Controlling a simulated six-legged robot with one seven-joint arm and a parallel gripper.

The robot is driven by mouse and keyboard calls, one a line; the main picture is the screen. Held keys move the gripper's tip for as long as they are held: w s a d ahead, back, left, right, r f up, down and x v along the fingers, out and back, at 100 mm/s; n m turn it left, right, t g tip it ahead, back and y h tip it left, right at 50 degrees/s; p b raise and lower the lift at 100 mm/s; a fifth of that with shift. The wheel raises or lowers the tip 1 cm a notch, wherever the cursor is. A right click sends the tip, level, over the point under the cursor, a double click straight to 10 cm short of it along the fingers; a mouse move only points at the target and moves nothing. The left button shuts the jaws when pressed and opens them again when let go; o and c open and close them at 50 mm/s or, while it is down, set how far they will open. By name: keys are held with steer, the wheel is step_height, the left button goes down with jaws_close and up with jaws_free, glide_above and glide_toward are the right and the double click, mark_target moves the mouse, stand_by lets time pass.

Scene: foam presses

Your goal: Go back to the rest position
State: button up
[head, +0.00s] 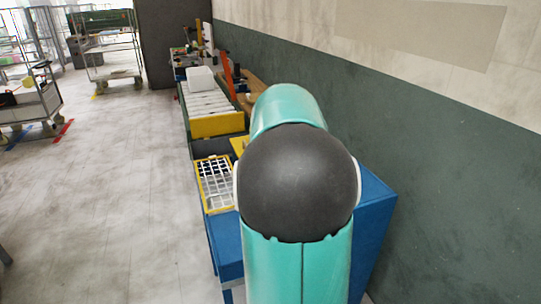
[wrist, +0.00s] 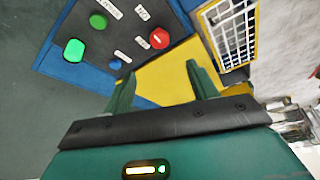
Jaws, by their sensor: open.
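My gripper (wrist: 163,85) shows in the wrist view with its two green fingers apart and nothing between them. Beyond the fingers lie a yellow surface (wrist: 165,82) and a dark control panel (wrist: 122,28) with green, red and blue buttons. I cannot tell the distance from the fingers to the panel. In the head view my teal and black arm stands in the middle and hides my gripper and much of the blue press behind it.
A yellow-framed tray with a grid (head: 215,183) lies on the blue bench (head: 228,245), left of my arm. A conveyor (head: 208,101) carries a white box (head: 201,79) farther back. A green wall (head: 440,165) runs along the right. The floor (head: 110,190) at left is clear, with wheeled carts (head: 30,100) farther off.

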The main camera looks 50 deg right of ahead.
steer(key=a+r+n+t+y, duration=0.25)
steer(key=a+n, duration=0.25)
steer(key=a, duration=2)
steer(key=s+a+f+n, duration=0.2)
steer(key=s+a, duration=0.3)
steer(key=a, duration=0.4)
steer(key=s+a+f+n+y, duration=0.1)
steer(key=s+a, duration=0.4)
steer(key=a, duration=0.5)
steer(key=f+n, duration=0.1)
steer(key=n, duration=0.1)
steer(key=shift+s+f+n, duration=0.25)
steer(key=shift+s+n, duration=0.05)
steer(key=shift+n, duration=0.1)
steer(key=shift+t, duration=0.25)
steer(key=c, duration=0.5)
steer(key=shift+d, duration=0.1)
